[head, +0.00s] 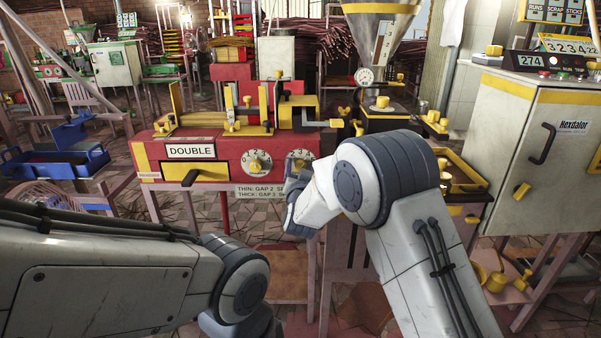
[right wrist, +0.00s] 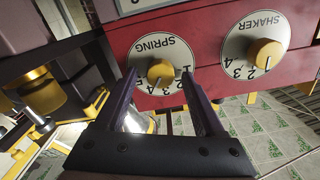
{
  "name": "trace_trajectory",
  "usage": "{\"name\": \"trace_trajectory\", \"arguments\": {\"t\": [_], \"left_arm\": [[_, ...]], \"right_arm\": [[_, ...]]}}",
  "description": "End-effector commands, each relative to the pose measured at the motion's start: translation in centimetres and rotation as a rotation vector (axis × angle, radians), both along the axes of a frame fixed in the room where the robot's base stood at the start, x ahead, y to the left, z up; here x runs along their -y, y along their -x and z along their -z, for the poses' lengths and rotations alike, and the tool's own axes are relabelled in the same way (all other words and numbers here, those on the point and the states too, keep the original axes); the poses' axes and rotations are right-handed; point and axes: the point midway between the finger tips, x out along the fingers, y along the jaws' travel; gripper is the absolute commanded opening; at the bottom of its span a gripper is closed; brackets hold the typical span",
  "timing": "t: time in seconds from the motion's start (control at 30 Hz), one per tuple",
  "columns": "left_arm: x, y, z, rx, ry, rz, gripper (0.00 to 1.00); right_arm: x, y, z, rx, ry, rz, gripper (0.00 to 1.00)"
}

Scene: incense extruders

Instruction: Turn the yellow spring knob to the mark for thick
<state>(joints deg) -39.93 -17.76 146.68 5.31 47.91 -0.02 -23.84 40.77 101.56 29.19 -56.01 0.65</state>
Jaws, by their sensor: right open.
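The yellow spring knob (right wrist: 161,72) sits on a white dial marked SPRING on the red machine front, upside down in the right wrist view. Its dark pointer line is small, and I cannot tell for sure which number it meets. My right gripper (right wrist: 158,78) is open, its two dark fingers reaching toward the knob, one on each side. I cannot tell whether they touch it. In the head view the spring dial (head: 300,159) shows just above my right wrist, which hides its lower part. My left gripper is out of view; only its arm shows.
The shaker knob (right wrist: 267,54) is beside the spring dial; its dial also shows in the head view (head: 257,163). A sign (head: 262,193) below has thin and thick gap settings, its right part hidden. A grey cabinet (head: 548,150) stands at the right.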

Motion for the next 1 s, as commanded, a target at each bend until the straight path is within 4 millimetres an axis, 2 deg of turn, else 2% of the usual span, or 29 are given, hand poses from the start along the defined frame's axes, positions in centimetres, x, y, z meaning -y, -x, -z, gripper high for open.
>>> {"name": "trace_trajectory", "arguments": {"t": [0.17, 0.4, 0.6, 0.73, 1.0], "left_arm": [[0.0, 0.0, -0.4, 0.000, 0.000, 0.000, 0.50], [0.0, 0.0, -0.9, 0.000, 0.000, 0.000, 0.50], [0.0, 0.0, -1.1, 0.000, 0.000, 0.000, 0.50], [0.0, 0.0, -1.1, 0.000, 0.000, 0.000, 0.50], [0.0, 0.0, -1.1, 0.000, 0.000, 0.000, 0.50]], "right_arm": [[-0.1, 2.1, -0.1, -0.003, 0.001, -0.002, 0.70], [-0.1, 6.9, -0.1, -0.002, 0.000, -0.004, 0.70], [-0.1, 9.6, -0.1, -0.001, 0.000, -0.003, 0.70], [0.0, 10.3, 0.0, -0.002, 0.000, -0.001, 0.70], [0.0, 10.3, 0.0, -0.001, -0.001, 0.000, 0.70]]}}
